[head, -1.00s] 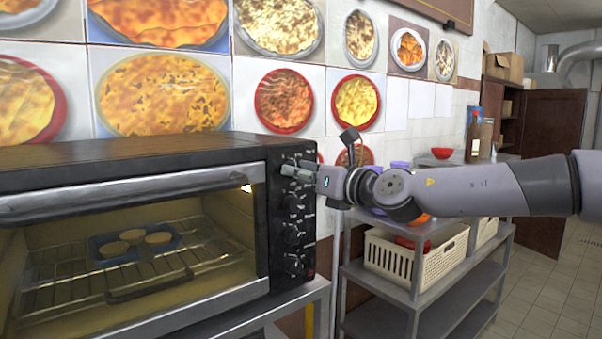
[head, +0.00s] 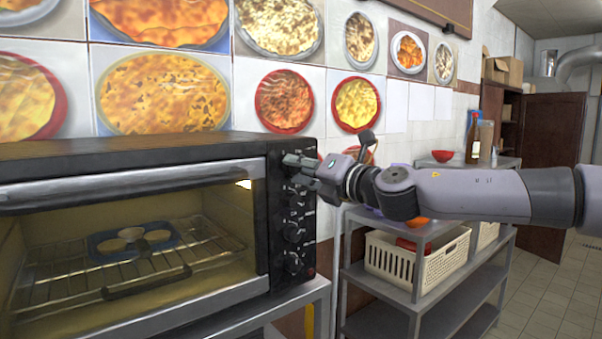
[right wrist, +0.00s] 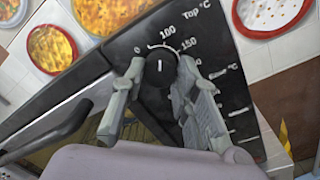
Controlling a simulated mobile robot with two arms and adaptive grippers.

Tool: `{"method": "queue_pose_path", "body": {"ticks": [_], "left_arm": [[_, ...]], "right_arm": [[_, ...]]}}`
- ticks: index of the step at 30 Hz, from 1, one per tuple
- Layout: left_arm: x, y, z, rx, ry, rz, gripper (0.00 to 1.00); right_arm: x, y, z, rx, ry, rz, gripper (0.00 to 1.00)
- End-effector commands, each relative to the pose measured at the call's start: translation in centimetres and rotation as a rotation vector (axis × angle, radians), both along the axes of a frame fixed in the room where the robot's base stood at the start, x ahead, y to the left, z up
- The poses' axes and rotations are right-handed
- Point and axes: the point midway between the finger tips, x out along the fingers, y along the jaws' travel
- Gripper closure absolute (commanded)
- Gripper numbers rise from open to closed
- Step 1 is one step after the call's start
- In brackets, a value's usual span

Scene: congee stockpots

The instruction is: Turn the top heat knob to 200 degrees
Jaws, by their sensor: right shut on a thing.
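The oven (head: 150,240) stands at the left in the head view, with its knob panel on its right side. The top heat knob (right wrist: 160,66) is a round black knob with a white pointer line, under the "Top °C" scale in the right wrist view. My right gripper (right wrist: 162,62) has its fingers on either side of this knob and is shut on it. In the head view my right gripper (head: 298,163) reaches the top of the panel and hides the knob. The pointer looks roughly upright in the wrist picture, which is tilted. My left gripper is not in view.
More knobs (head: 293,234) run down the panel below. Inside the oven, a blue tray (head: 136,240) with round pale items rests on a wire rack. A metal shelf (head: 420,310) with a cream basket (head: 405,262) stands to the right. Tiled floor is free at the far right.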

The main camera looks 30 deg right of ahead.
Motion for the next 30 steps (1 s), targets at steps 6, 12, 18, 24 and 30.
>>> {"method": "queue_pose_path", "body": {"ticks": [6,12,18,24,30], "left_arm": [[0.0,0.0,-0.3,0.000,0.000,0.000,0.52],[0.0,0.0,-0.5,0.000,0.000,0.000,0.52],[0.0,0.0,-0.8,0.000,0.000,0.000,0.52],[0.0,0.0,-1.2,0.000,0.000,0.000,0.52],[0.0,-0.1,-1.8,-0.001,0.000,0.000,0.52]], "right_arm": [[0.0,0.0,-0.1,0.209,0.015,-0.001,1.00],[0.0,0.0,-0.1,0.399,0.032,-0.002,1.00],[0.0,0.0,-0.2,0.588,0.046,-0.001,1.00],[0.0,0.1,-0.2,0.778,0.062,-0.001,1.00],[0.0,0.1,-0.3,0.966,0.077,-0.001,1.00]]}}
